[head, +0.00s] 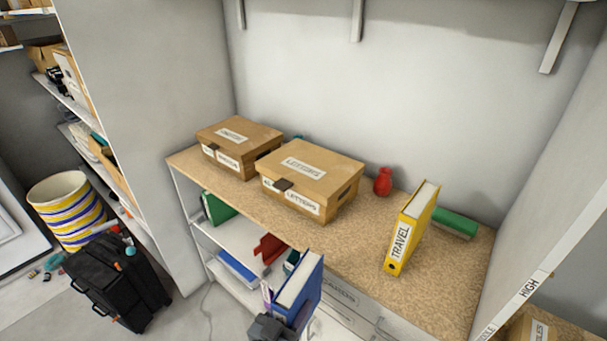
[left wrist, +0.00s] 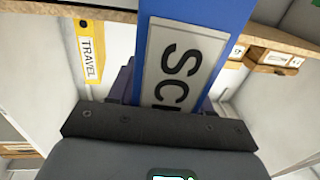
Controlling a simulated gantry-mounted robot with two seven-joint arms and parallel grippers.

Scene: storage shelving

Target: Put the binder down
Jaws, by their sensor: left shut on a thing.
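A blue binder (head: 299,288) is held by my left gripper (head: 274,326) in front of the shelf unit, at the lower middle of the head view. In the left wrist view the blue binder (left wrist: 203,30) fills the middle, with a label reading "SC" and part of another letter. The left gripper (left wrist: 160,112) is shut on it. A yellow binder (head: 409,232) marked TRAVEL stands upright on the brown shelf top (head: 355,245); it also shows in the left wrist view (left wrist: 88,50). My right gripper is not in view.
Two cardboard boxes, one in front (head: 311,177) and one behind (head: 239,146), stand on the shelf top's left part. A red vase (head: 383,182) and a green rolled item (head: 455,222) stand near the wall. Bare surface lies between the front box and the yellow binder.

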